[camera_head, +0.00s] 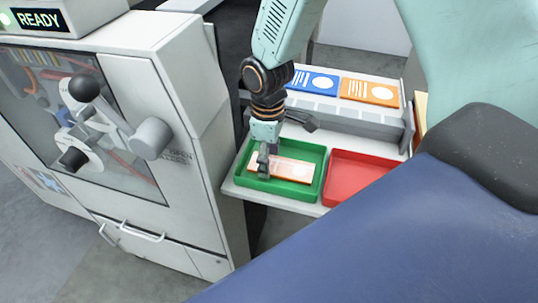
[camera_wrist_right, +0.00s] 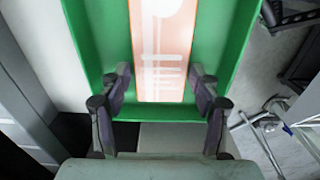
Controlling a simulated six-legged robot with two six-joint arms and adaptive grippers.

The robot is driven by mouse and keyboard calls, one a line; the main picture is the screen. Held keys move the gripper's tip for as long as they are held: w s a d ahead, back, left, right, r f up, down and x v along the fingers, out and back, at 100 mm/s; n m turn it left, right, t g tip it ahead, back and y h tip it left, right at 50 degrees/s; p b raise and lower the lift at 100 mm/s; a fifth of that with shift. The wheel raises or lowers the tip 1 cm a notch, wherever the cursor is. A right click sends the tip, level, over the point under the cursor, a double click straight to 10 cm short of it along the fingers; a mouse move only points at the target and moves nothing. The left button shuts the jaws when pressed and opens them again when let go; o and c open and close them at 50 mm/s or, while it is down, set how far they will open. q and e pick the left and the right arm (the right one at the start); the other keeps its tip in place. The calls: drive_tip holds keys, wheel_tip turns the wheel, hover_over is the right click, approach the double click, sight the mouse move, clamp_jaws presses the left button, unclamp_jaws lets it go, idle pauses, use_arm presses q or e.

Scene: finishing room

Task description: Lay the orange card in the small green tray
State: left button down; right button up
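The small green tray (camera_head: 316,157) stands on the light shelf, left of the red tray. A pale orange card (camera_head: 292,169) with white markings lies in the green tray. In the right wrist view the card (camera_wrist_right: 162,40) runs lengthwise inside the green tray (camera_wrist_right: 228,40). My right gripper (camera_head: 267,166) points down over the card's left end. In the wrist view my right gripper (camera_wrist_right: 160,78) has its fingers spread apart, near the card's two long edges. I cannot tell whether they touch it. My left gripper is not in view.
An empty red tray (camera_head: 350,183) stands right of the green one. Behind, a rack (camera_head: 345,112) holds a blue card (camera_head: 318,83) and another orange card (camera_head: 370,92). A grey machine (camera_head: 185,100) with a READY display stands close on the left.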

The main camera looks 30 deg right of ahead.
drive_tip(key=shift+o, duration=1.1)
drive_tip(key=shift+s+d, duration=0.1)
drive_tip(key=shift+d, duration=0.05)
drive_tip(key=shift+r, duration=0.2)
wheel_tip(320, 180, up, 12)
drive_tip(key=shift+p, duration=0.4)
idle(1.3)
